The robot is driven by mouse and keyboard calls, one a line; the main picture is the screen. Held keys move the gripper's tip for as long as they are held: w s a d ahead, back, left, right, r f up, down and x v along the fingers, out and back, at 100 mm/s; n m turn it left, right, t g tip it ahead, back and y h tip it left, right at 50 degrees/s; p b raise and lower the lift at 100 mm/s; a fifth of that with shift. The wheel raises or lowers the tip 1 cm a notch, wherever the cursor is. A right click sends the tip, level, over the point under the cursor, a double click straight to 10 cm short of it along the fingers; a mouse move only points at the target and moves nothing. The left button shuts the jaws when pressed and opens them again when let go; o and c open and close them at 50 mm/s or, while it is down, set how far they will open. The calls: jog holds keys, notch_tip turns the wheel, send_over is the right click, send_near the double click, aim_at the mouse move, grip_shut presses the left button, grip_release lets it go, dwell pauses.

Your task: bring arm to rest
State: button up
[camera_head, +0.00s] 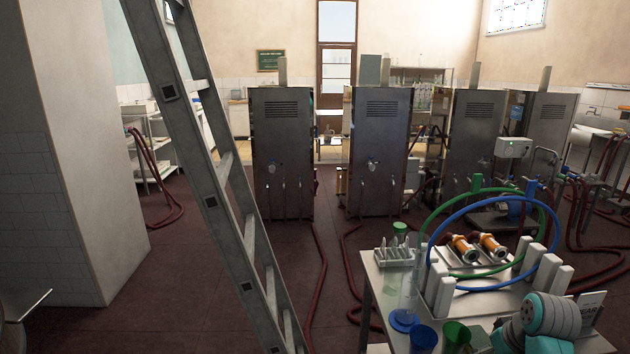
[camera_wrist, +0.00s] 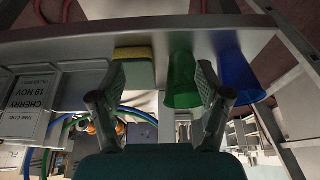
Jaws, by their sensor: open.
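My gripper (camera_wrist: 162,88) is open in the wrist view, its two dark fingers spread apart with nothing held between them. The wrist view looks upside down, since the card's writing is inverted. A green cup (camera_wrist: 183,85) shows beside the right finger, and a blue cup (camera_wrist: 236,72) is farther right. A yellow sponge (camera_wrist: 134,62) shows near the left finger. I cannot tell whether the fingers touch any of these. In the head view my teal and grey arm (camera_head: 548,320) is at the lower right, over the table's edge; the gripper itself is not clear there.
The table (camera_head: 384,280) holds a rack (camera_head: 395,255), the blue cup (camera_head: 423,338), the green cup (camera_head: 457,335), coiled hoses and brass fittings (camera_head: 462,248). A card (camera_wrist: 38,105) stands at left in the wrist view. A ladder (camera_head: 215,185) stands left; red hoses cross the floor.

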jog(key=s+a+f+t+h, duration=0.1)
jog(key=s+a+f+t, duration=0.1)
jog(key=s+a+f, duration=0.55)
jog(key=s+a+f+t, duration=0.1)
jog(key=s+a+f, duration=0.3)
jog(key=f, duration=0.6)
jog(key=s+a+f+m+t, duration=0.1)
jog(key=s+a, duration=0.2)
jog(key=s, duration=0.4)
jog(key=s+a+f+t, duration=0.1)
jog(key=s+a+t, duration=0.1)
jog(key=s+a, duration=0.35)
jog(key=s+a+r+t, duration=0.1)
jog(key=s+r+t, duration=0.1)
jog(key=s+r, duration=0.6)
jog(key=s+a+r+t, duration=0.2)
jog(key=s+r, duration=0.6)
jog(key=s, duration=0.6)
jog(key=shift+s+r+n+y, duration=0.25)
jog(key=shift+s+n+y, duration=0.05)
jog(key=shift+y, duration=0.1)
